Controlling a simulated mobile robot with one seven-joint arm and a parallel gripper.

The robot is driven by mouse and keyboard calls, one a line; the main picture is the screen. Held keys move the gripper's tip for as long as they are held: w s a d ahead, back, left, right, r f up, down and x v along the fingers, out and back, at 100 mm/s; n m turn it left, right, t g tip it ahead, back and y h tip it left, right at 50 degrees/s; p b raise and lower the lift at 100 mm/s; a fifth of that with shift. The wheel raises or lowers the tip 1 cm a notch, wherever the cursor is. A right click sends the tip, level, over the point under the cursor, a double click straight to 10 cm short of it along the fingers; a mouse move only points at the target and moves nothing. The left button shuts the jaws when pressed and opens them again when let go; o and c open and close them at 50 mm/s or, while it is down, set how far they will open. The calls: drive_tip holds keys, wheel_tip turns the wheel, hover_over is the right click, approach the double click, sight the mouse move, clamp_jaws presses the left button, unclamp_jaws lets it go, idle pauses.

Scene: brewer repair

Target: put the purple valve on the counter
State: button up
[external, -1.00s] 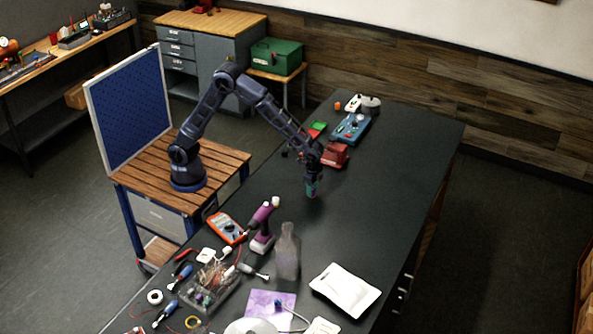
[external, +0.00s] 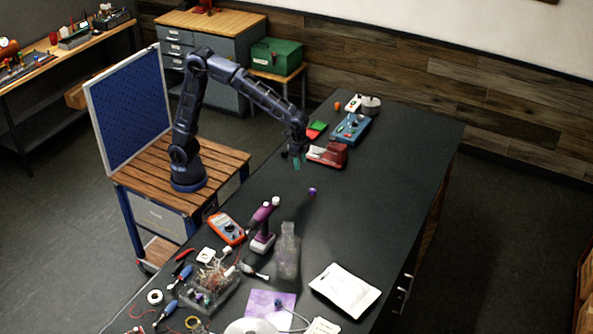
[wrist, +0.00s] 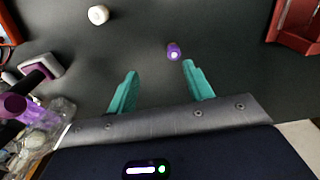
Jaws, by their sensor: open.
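The purple valve (external: 312,191) is a small purple piece with a pale top, resting on the bare dark counter (external: 370,180). The valve also shows in the wrist view (wrist: 174,52), just beyond the fingertips and nearer the right one. My gripper (external: 297,163) is above the counter, up and to the left of the valve in the external view, and apart from it. In the wrist view its two teal fingers (wrist: 160,72) are spread, with nothing between them.
A red device (external: 331,154) is behind the gripper. The counter to the right of the valve is clear.

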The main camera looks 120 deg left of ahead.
drive_tip(key=s+d+r+t, duration=0.1)
drive_tip(key=s+d+r, duration=0.3)
drive_tip(key=s+r, duration=0.4)
drive_tip(key=s+d+t, duration=0.1)
drive_tip(key=s+d, duration=0.2)
drive_tip(key=s, duration=1.2)
drive_tip(key=s+d+t, duration=0.2)
drive_tip(key=s+d, duration=0.1)
drive_tip(key=s, duration=1.2)
drive_tip(key=shift+r, duration=0.45)
